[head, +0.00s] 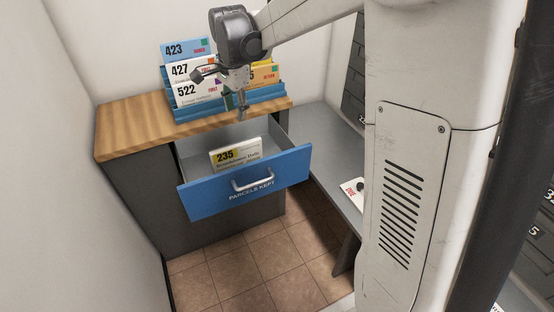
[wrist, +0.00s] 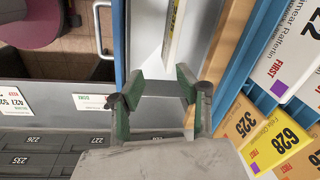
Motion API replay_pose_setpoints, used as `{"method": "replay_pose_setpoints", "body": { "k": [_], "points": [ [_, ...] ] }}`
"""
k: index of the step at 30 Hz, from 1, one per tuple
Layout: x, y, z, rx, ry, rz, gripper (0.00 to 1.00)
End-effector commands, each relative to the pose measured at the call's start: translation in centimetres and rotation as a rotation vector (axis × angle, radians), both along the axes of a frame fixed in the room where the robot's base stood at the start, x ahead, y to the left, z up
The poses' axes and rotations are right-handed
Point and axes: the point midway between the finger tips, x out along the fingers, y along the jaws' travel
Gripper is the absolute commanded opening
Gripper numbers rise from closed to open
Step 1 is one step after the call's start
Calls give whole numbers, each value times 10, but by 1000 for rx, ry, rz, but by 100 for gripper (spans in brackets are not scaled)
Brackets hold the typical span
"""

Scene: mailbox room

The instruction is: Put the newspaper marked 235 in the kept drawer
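The newspaper marked 235 (head: 236,155) is white with a yellow label. It stands on edge inside the open blue-fronted drawer labelled PARCELS KEPT (head: 210,196). In the wrist view, the newspaper (wrist: 173,38) shows nearly edge-on beyond the fingers, and the drawer front (wrist: 119,45) is to the left of it. My gripper (head: 241,115) is above the back of the drawer, in front of the mail rack, apart from the newspaper. In the wrist view, its fingers (wrist: 157,88) are spread with nothing held between them.
A blue rack (head: 195,112) with several numbered mail pieces, including 423, 427 and 522, stands on the wooden cabinet top (head: 130,131). It is close beside my gripper. A grey bench (head: 325,150) is to the right, with a white item (head: 352,193) on it.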

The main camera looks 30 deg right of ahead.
Motion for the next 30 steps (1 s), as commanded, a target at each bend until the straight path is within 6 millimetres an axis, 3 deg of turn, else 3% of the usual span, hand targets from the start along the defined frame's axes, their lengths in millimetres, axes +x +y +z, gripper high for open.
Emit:
{"method": "replay_pose_setpoints", "body": {
  "k": [6,15,23,30],
  "points": [
    [-57,0,38,-38,-91,226,34],
    [-135,1,66,-124,-211,532,34],
    [-201,1,69,-229,-306,789,34],
    [-256,1,57,-349,-382,1016,34]
  ]
}}
